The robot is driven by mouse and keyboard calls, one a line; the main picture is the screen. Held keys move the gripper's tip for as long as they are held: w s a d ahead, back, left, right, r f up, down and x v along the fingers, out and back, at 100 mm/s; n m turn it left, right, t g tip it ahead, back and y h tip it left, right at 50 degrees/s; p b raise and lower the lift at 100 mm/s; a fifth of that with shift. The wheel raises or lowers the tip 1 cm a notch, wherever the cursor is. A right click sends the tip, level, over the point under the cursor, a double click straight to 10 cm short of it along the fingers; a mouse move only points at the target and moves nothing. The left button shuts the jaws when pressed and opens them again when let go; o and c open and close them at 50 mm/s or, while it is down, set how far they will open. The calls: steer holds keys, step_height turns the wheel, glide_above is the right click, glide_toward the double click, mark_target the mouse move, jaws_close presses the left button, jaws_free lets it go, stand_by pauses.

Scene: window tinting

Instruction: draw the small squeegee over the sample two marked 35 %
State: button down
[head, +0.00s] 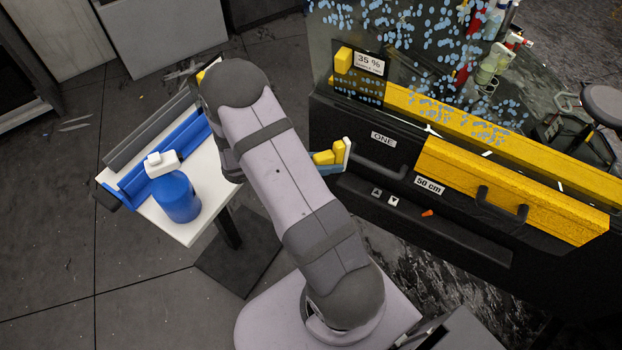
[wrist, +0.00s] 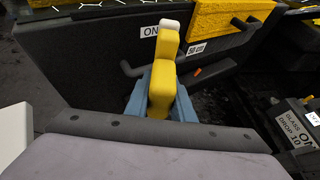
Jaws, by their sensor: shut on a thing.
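My gripper (head: 329,169) has blue fingers and is shut on the small yellow squeegee (head: 323,157), which has a white edge. In the wrist view the fingers (wrist: 160,108) clasp the yellow squeegee (wrist: 164,75) from both sides, its white end pointing away from me. The sample two (head: 356,92) is a dark film patch with blue drops on the glass, under a label (head: 370,63) reading 35 %. A yellow block (head: 343,60) sits beside the label. The squeegee is below the sample, apart from it, in front of the black panel. My arm hides part of the scene.
A white side table (head: 190,232) holds a blue bottle (head: 176,198). Bottles (head: 493,66) show behind the glass.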

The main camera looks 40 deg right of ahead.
steer(key=w+d+r+n+t+h+p, duration=0.1)
steer(key=w+d+r+n+t, duration=0.6)
steer(key=w, duration=0.4)
steer(key=shift+w+d+r+t+h, duration=0.5)
steer(key=shift+r+t, duration=0.4)
steer(key=shift+r, duration=0.35)
steer(key=shift+w+d+r, duration=0.15)
steer(key=shift+d, duration=0.55)
stand_by(0.4)
steer(key=shift+s+d+b, duration=0.2)
steer(key=shift+s+d, duration=0.15)
steer(key=shift+s, duration=0.55)
steer(key=shift+s+d+b, duration=0.25)
steer(key=shift+s+d, duration=0.15)
steer(key=shift+s, duration=0.55)
steer(key=shift+s+d+b, duration=0.2)
steer(key=shift+s+d, duration=0.15)
steer(key=shift+s, duration=0.55)
steer(key=shift+s+d+b, duration=0.25)
steer(key=shift+s+d, duration=0.15)
steer(key=shift+s, duration=0.45)
steer(key=shift+s+d+b, duration=0.25)
steer(key=shift+s+d, duration=0.1)
steer(key=shift+s, duration=0.5)
steer(key=shift+s+d+r, duration=0.1)
steer(key=shift+s+d, duration=0.1)
steer(key=shift+s, duration=0.3)
steer(key=shift+s+d+r, duration=0.1)
steer(key=shift+s+d, duration=0.1)
steer(key=shift+s, duration=0.25)
